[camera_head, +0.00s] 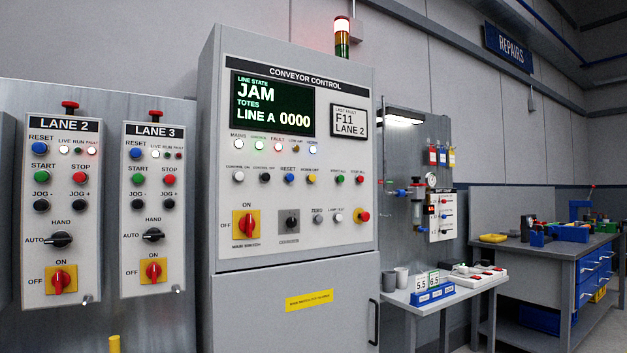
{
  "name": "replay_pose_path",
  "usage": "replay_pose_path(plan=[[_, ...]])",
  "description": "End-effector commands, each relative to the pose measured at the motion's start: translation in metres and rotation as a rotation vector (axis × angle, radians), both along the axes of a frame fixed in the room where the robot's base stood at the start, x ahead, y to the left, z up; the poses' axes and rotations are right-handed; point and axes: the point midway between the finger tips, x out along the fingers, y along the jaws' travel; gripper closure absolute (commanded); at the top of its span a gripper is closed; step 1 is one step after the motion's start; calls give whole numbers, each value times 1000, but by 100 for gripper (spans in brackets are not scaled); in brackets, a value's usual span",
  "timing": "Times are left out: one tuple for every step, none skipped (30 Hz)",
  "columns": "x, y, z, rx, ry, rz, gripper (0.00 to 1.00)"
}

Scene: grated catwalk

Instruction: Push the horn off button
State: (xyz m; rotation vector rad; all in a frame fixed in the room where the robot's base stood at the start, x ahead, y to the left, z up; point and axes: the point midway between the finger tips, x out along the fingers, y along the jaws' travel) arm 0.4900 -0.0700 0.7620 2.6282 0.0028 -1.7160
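The grey conveyor control cabinet (290,240) stands upright in the middle. In its middle row of push buttons is a yellow button (312,180); its small label is blurred but seems to read horn off. It sits between the blue reset button (288,180) and a green button (340,180). Above it is a bright whitish lamp (312,149), labelled something like horn. The screen (272,104) reads JAM, LINE A 0000. My gripper is not in view, and nothing covers the yellow button.
Lane 2 (63,210) and Lane 3 (153,210) panels are at left. A lit stack light (342,38) tops the cabinet. A small white table (450,290) and a workbench (560,250) stand at right. A yellow post top (115,344) shows at bottom left.

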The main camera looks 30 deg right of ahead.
Motion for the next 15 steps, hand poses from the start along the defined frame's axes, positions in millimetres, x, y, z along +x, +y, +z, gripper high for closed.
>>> replay_pose_path(plan=[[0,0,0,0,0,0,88],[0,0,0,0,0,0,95],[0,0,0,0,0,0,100],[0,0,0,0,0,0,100],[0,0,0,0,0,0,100],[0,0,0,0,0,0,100],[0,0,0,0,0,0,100],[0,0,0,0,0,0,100],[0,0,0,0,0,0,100],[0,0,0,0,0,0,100],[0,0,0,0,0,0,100],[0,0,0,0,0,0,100],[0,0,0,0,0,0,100],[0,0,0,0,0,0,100],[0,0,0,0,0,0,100]])
